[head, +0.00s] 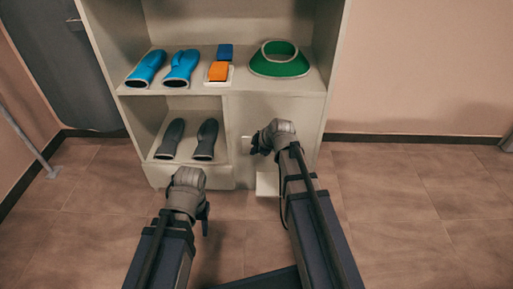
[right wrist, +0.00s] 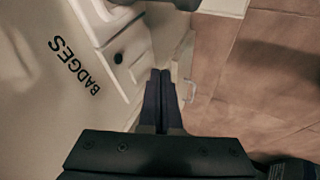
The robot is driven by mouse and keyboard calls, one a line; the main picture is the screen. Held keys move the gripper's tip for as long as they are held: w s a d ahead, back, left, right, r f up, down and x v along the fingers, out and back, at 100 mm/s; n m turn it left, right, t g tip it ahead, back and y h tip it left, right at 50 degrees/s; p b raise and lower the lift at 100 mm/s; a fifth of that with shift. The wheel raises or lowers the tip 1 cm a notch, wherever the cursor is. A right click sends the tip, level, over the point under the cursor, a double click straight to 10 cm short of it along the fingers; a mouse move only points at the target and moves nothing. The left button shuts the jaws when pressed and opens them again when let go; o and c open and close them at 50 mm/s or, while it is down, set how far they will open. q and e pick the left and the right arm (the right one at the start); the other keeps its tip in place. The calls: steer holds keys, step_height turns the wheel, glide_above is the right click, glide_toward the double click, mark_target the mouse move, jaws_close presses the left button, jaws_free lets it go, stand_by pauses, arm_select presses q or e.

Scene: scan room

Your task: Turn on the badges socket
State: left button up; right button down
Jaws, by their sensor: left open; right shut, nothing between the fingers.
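The word BADGES (right wrist: 75,65) is printed in black on a pale panel in the right wrist view. Beside it is a white socket plate (right wrist: 105,35) with a dark round spot (right wrist: 118,58). I cannot tell whether the socket is on or off. My right gripper (right wrist: 160,100) is shut and empty, its fingertips close to the plate's lower right side; contact cannot be told. In the head view the right gripper (head: 257,145) is in front of the cabinet's lower right panel and hides part of it. My left gripper (head: 204,217) is open and empty, low in front of the cabinet.
The cabinet (head: 335,50) holds blue gloves (head: 181,68), a blue block (head: 225,51), an orange block (head: 218,71) and a green visor-like item (head: 279,62). A pale block (head: 267,184) sits low at the front. Floor at right is clear.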

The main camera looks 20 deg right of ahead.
arm_select(q)
step_height(320, 180, up, 8)
steer(key=p, duration=0.8)
steer(key=shift+s+d+r, duration=0.2)
steer(key=shift+d+r, duration=0.05)
steer(key=shift+d, duration=0.1)
arm_select(e)
steer(key=s+a+v, duration=0.1)
steer(key=v, duration=1)
steer(key=shift+s+f, duration=0.25)
steer(key=shift+s, duration=0.1)
arm_select(q)
steer(key=shift+f+b, duration=0.5)
steer(key=shift+f, duration=0.2)
arm_select(e)
steer(key=shift+s+f, duration=0.2)
steer(key=shift+f, duration=0.5)
